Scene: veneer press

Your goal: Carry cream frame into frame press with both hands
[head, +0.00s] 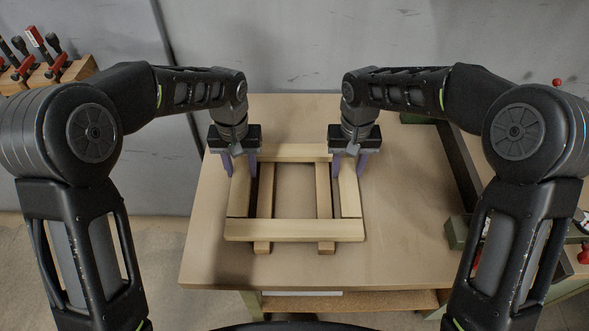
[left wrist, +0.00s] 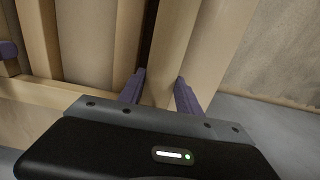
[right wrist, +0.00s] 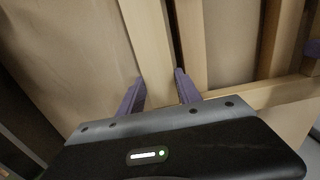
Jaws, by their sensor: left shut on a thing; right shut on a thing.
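The cream frame (head: 295,230) is a rectangle of pale wood lying level over the table in the head view, above two wooden strips (head: 264,247) (head: 326,248). I cannot tell whether it touches them. My left gripper (head: 239,173) is shut on its left side rail, near the far corner; that rail (left wrist: 176,45) runs between the fingers in the left wrist view. My right gripper (head: 349,172) is shut on the right side rail, near the far corner; the rail (right wrist: 148,40) shows between the fingers in the right wrist view. A dark and green structure, seemingly the frame press (head: 458,233), is partly hidden behind my right arm.
The tan table (head: 400,255) is bare to the right of the frame and in front of it. A wooden rack (head: 75,72) with red-and-black tools stands at the far left. A grey wall (head: 290,45) closes the back. A red knob (head: 584,255) shows at the right edge.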

